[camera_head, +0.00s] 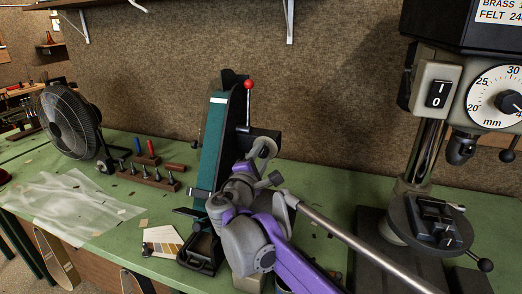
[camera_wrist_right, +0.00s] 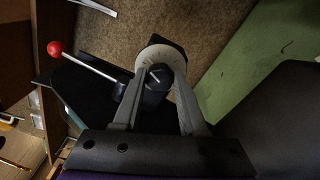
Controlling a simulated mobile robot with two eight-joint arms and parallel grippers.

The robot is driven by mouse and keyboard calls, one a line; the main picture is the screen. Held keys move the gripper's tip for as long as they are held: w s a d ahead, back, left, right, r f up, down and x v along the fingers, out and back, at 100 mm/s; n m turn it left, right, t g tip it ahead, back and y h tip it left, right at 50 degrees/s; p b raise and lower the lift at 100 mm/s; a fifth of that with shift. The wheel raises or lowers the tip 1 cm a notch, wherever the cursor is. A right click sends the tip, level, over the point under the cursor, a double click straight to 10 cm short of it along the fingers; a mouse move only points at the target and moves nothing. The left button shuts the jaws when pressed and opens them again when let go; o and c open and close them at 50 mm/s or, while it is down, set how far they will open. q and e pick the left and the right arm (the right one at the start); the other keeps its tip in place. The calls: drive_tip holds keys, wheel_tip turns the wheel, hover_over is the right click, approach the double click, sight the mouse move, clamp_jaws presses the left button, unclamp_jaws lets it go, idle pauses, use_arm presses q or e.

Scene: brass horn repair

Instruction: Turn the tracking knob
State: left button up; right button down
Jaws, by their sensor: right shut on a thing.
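The belt sander (camera_head: 213,150) stands upright on the green bench with a dark green belt and a red-ball lever (camera_head: 248,95). The tracking knob (camera_wrist_right: 157,78) is dark with a pale pointer line, in front of a light round dial (camera_wrist_right: 155,52) with tick marks. My right gripper (camera_wrist_right: 160,88) is shut on the tracking knob, one grey finger on each side. In the head view my right gripper (camera_head: 262,160) is at the sander's right side, and the knob is largely hidden there. My left gripper is not in view.
A drill press (camera_head: 425,150) with a dial stands at the right. A fan (camera_head: 68,120), a wooden block with several bits (camera_head: 148,177) and a clear plastic sheet (camera_head: 70,205) lie to the left. The red-ball lever (camera_wrist_right: 54,48) is close to my right gripper.

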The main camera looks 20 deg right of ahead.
drive_tip(key=shift+m+p, duration=0.4)
drive_tip(key=shift+m, duration=0.3)
drive_tip(key=shift+c, duration=2.2)
unclamp_jaws()
drive_tip(key=v, duration=1.1)
drive_tip(key=shift+f, duration=0.15)
